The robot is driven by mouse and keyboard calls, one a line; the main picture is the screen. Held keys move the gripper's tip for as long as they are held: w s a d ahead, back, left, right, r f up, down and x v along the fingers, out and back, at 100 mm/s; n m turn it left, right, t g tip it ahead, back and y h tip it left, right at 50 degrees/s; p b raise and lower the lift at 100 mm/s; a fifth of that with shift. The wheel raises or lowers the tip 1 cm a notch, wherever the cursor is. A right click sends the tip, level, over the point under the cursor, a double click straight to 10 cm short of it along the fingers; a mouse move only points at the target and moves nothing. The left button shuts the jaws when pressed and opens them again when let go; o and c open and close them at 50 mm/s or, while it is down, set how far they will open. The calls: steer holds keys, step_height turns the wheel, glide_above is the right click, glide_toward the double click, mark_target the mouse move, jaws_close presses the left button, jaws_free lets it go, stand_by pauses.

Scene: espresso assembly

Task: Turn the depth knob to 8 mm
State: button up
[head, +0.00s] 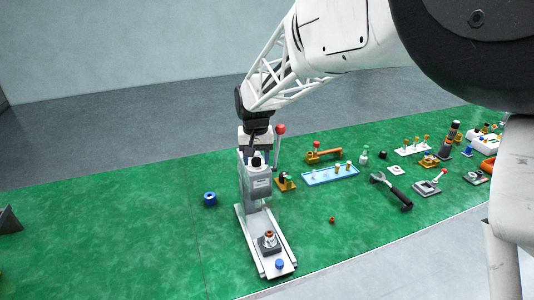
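A grey and white press-like stand (258,184) is upright on the green mat, with a long pale base plate (250,232) running toward the front. A small black knob (256,162) shows at the top of its head; I cannot read any scale or mm marks. A red ball-ended lever (280,129) rises at its right side. My gripper (256,152) points down at the top of the press head, just behind or around the black knob. Its fingertips are small and partly hidden, so I cannot tell whether they touch the knob or how far apart they are.
A metal fitting (268,242) and a blue knob (279,264) are on the base plate. A light blue tray (330,175), a wrench (392,190) and several parts lie to the right. The mat's left front is clear.

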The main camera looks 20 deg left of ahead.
steer(key=c, duration=0.7)
steer(key=shift+c, duration=0.2)
steer(key=shift+m, duration=1.6)
steer(key=o, duration=0.9)
steer(key=shift+r, duration=0.15)
